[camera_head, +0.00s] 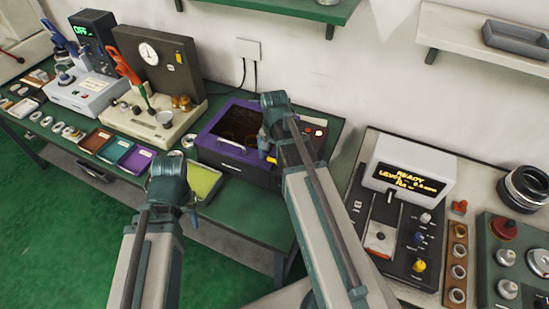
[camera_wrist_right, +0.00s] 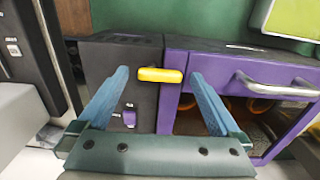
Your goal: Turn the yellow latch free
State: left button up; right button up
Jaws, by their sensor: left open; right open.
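The yellow latch (camera_wrist_right: 160,75) is a short bar on the front of the purple and black box (camera_head: 236,160). In the right wrist view it lies nearly level across the seam between the dark panel and the purple door (camera_wrist_right: 235,75). My right gripper (camera_wrist_right: 160,78) is open, with one blue finger on each side of the latch; gaps show, and I cannot tell their depth. In the head view the latch (camera_head: 271,159) shows in a small part beside my right arm. My left gripper (camera_head: 180,190) is open and empty, in front of the box; its fingertips are mostly hidden.
A silver handle (camera_wrist_right: 275,86) sticks out of the purple door. A lime tray (camera_head: 203,181) and several coloured trays lie left of the box. A press stand (camera_head: 150,110) is further left. A console with a display (camera_head: 410,180) stands to the right.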

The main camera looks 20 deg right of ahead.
jog(key=c, duration=1.4)
jog(key=shift+n, duration=0.3)
jog(key=n, duration=0.4)
jog(key=shift+s+a, duration=0.15)
jog(key=shift+s, duration=0.1)
jog(key=n, duration=0.4)
jog(key=shift+s, duration=0.2)
jog(key=n, duration=0.5)
jog(key=shift+s, duration=0.25)
jog(key=n, duration=0.4)
jog(key=shift+s, duration=0.15)
jog(key=shift+n, duration=0.3)
